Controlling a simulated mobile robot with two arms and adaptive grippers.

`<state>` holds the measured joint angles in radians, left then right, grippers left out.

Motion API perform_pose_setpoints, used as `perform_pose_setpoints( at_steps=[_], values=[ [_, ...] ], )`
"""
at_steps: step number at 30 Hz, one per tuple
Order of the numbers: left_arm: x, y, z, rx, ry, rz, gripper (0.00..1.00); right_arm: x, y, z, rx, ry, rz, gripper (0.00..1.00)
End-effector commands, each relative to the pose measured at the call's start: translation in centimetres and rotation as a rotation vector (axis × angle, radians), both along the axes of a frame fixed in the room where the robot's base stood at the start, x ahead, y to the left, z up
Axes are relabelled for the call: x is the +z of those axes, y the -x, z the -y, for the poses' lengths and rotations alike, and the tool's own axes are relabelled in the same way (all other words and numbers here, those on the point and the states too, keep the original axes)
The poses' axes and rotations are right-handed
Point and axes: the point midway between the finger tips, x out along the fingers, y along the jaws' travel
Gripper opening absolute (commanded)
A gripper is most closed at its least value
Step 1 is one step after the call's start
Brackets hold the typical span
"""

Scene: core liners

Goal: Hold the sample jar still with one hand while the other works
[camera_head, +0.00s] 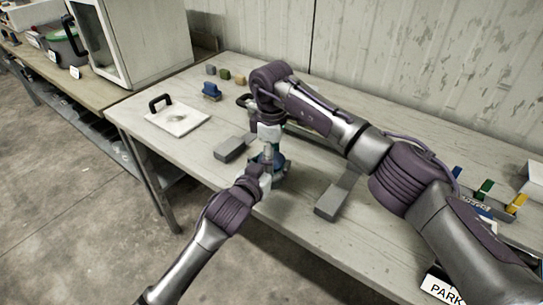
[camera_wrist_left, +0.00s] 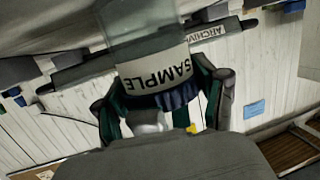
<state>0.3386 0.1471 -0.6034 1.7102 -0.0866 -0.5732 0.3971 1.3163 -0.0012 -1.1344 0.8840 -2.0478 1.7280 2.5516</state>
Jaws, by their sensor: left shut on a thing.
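The sample jar (camera_wrist_left: 155,65), clear with a white "SAMPLE" label and a dark blue end, fills the upper middle of the left wrist view. In the head view my left gripper (camera_head: 274,168) reaches in from the front. My right gripper (camera_head: 268,134) points down right over the jar's top; whether its fingers are open or shut is hidden.
Grey blocks (camera_head: 234,147) and (camera_head: 338,196) lie on either side of the jar. A white board with a black handle (camera_head: 177,117) lies to the left. A blue item (camera_head: 211,91) and small blocks (camera_head: 225,74) sit behind. Coloured clips (camera_head: 485,188) stand at right, near a "PARK" sign (camera_head: 441,290).

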Motion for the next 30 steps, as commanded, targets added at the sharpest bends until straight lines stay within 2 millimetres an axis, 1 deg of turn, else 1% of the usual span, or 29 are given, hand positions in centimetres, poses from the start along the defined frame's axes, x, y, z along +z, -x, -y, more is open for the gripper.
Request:
perform_pose_setpoints(
  at_steps=[3,6,14,15,17,18,19,30],
  values=[
    [-0.04,0.03,0.03,-0.001,-0.001,0.000,0.00,0.07,-0.05,0.05,0.161,0.002,0.003,0.33],
    [-0.04,0.04,0.04,-0.001,-0.001,0.000,0.00,0.04,-0.02,0.04,0.243,0.002,0.002,0.33],
    [-0.04,0.05,0.07,-0.002,-0.001,0.000,0.00,0.02,0.01,-0.01,0.257,0.001,0.001,0.32],
    [-0.04,0.05,0.07,-0.002,-0.001,0.000,0.00,0.02,0.02,-0.01,0.257,0.001,0.001,0.78],
    [-0.04,0.05,0.07,-0.002,-0.001,0.000,0.00,0.02,0.02,-0.01,0.256,0.001,0.000,0.88],
    [-0.04,0.05,0.07,-0.002,-0.001,0.000,0.00,0.02,0.02,-0.01,0.256,0.001,0.000,0.95],
    [-0.04,0.05,0.06,-0.002,-0.001,0.000,0.00,0.02,0.02,0.00,0.255,0.001,0.000,0.98],
    [-0.08,-0.08,-0.16,0.003,-0.003,-0.001,0.00,0.02,0.03,0.07,0.253,0.002,-0.002,0.98]
  ],
)
